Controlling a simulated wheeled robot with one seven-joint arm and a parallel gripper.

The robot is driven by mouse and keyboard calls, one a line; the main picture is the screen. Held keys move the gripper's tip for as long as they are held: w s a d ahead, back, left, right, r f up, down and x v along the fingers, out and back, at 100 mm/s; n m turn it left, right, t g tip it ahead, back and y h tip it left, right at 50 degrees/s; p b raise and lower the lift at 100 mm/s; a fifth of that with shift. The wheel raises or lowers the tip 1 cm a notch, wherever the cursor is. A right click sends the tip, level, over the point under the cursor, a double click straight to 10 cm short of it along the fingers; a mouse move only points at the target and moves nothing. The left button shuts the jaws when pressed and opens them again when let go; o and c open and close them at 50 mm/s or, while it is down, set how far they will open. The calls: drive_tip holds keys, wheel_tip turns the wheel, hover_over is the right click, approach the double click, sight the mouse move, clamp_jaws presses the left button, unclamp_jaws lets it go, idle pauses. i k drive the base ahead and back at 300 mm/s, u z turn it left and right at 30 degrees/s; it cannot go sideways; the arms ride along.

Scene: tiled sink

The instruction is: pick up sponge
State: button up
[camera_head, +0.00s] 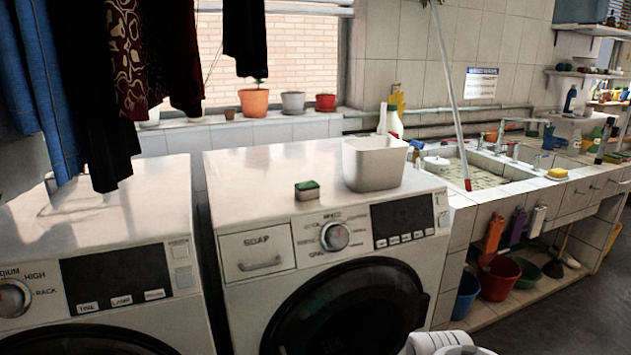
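A small sponge (307,190) with a dark green top lies flat on the top of the right-hand washing machine (255,165), near its front edge. It lies left of a white square tub (374,163) with a clear gap between them. A small yellow block (557,173), possibly another sponge, lies on the sink counter at the right. My gripper is not seen. White rounded parts at the bottom edge, right of the machine's door, look like part of my arm.
A second washing machine (112,235) stands at the left under hanging clothes (150,60). The machine top around the sponge is mostly clear. A white stick with a red end (452,95) leans into the sink (480,168). Buckets (497,277) stand below the sink.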

sight(306, 191)
drive_tip(key=u, duration=0.5)
drive_tip(key=i, duration=0.65)
drive_tip(key=u, duration=0.7)
